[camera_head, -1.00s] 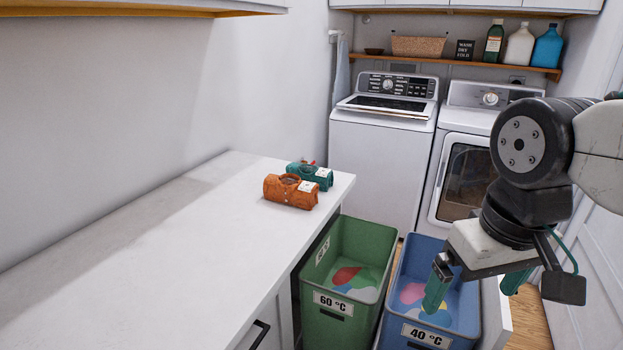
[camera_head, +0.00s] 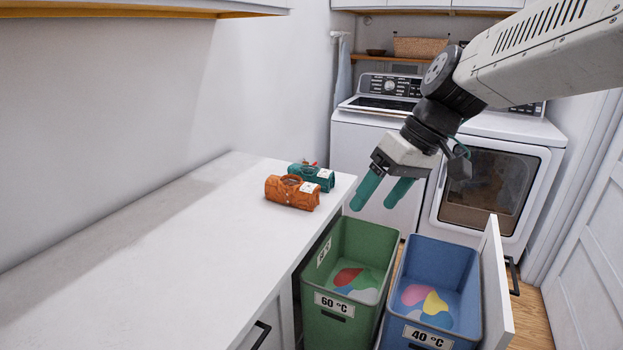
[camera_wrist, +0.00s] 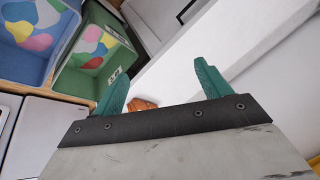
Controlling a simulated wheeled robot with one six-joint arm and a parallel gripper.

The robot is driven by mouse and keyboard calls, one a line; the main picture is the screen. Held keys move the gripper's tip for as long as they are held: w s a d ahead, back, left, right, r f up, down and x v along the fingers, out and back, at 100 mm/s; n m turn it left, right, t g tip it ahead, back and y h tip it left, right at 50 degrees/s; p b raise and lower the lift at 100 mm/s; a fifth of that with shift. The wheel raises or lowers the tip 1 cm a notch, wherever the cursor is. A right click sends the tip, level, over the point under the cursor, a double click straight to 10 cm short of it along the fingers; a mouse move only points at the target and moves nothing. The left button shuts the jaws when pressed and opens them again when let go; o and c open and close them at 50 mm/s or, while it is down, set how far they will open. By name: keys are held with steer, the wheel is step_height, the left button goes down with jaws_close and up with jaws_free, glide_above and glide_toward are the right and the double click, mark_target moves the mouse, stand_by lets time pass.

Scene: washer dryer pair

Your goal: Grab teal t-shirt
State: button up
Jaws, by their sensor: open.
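The teal t-shirt (camera_head: 312,176) lies folded on the white counter, with a white tag on its right part. An orange folded shirt (camera_head: 291,192) lies just in front of it and overlaps it in the head view. My gripper (camera_head: 379,196) is open and empty, to the right of the shirts and past the counter's end, above the bins. In the wrist view my gripper (camera_wrist: 160,82) shows two teal fingers spread apart. Part of the orange shirt (camera_wrist: 141,105) shows between them there. I cannot make out the teal t-shirt in the wrist view.
A green bin (camera_head: 330,304) marked 60 °C and a blue bin (camera_head: 460,326) marked 40 °C stand beside the counter (camera_head: 160,260). A washer (camera_head: 365,150) and a dryer (camera_head: 475,225) are behind. Most of the counter is clear.

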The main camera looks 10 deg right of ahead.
mark_target(333, 172)
steer(key=w+a+f+n+t+y, duration=0.1)
steer(key=w+n+y, duration=0.15)
steer(key=w, duration=1.25)
steer(key=w+d+f+n+t+y, duration=0.1)
steer(key=w+f, duration=0.3)
steer(key=w, duration=0.5)
steer(key=w+d+f+n+t+y, duration=0.1)
steer(key=w+d+f+t, duration=0.1)
steer(key=w+f, duration=0.3)
steer(key=w+d+f+n+t+y, duration=0.1)
steer(key=w+f, duration=0.4)
steer(key=w, duration=0.7)
steer(key=shift+w+d+t, duration=0.2)
steer(key=shift+d+t, duration=0.2)
steer(key=shift+d, duration=0.1)
steer(key=shift+w+d+t, duration=0.15)
steer(key=shift+d+t, duration=0.25)
steer(key=shift+d, duration=0.05)
steer(key=x, duration=0.2)
steer(key=shift+w+a+f, duration=0.1)
steer(key=shift+a+f, duration=0.05)
steer(key=shift+f, duration=0.1)
steer(key=shift+w+a+f, duration=0.2)
steer(key=shift+a+f, duration=0.2)
steer(key=shift+a, duration=0.05)
steer(key=x, duration=0.4)
steer(key=shift+s+a+f, duration=0.1)
steer(key=shift+s+f, duration=0.15)
steer(key=c, duration=1.2)
